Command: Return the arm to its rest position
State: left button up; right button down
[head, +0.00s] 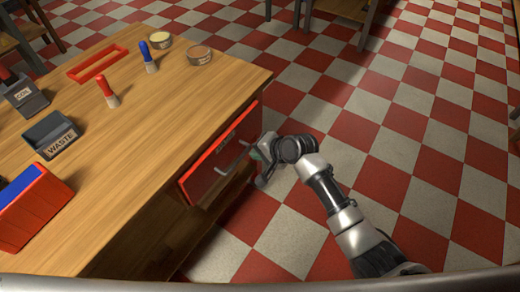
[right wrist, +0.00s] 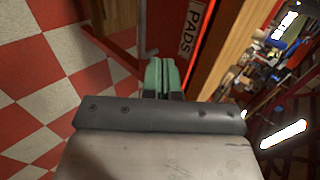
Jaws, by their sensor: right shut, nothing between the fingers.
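My right arm comes in from the lower right in the head view. Its gripper (head: 259,168) is beside the right end of the red drawer front (head: 208,172). In the right wrist view the green fingertips (right wrist: 160,75) are together, with nothing between them. A metal drawer handle (right wrist: 147,42) shows just beyond them, close to the PADS label (right wrist: 194,28). I cannot tell whether the fingers touch the handle or the drawer. My left gripper is not in view.
The wooden table (head: 150,125) holds a waste bin (head: 54,134), a red box (head: 32,210), a red frame (head: 98,64), two brushes, and two round tins (head: 199,55). The checkered floor (head: 400,150) to the right is clear around my arm. Wooden furniture (head: 345,12) stands at the back.

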jog(key=s+d+f+n+h, duration=0.1)
jog(key=s+d+f+h, duration=0.1)
jog(key=s+d+f, duration=0.45)
jog(key=s+d+f+n+g+h, duration=0.1)
jog(key=s+d+f, duration=0.15)
jog(key=f, duration=0.75)
jog(key=s+d+f+h, duration=0.25)
jog(key=s+f, duration=0.25)
jog(key=f, duration=0.3)
jog(key=s+d+f+n+g, duration=0.1)
jog(key=s+d+f, duration=0.3)
jog(key=s, duration=0.7)
jog(key=s+d+f+n+g+h, duration=0.1)
jog(key=s+d+f+n, duration=0.2)
jog(key=s, duration=0.7)
jog(key=s+d+f+n+g+h+p, duration=0.1)
jog(key=s+d+f+n, duration=0.2)
jog(key=s, duration=0.8)
notch_tip(320, 180, down, 3)
jog(key=shift+s+d+r, duration=0.1)
jog(key=shift+s+d, duration=0.2)
jog(key=shift+d, duration=0.65)
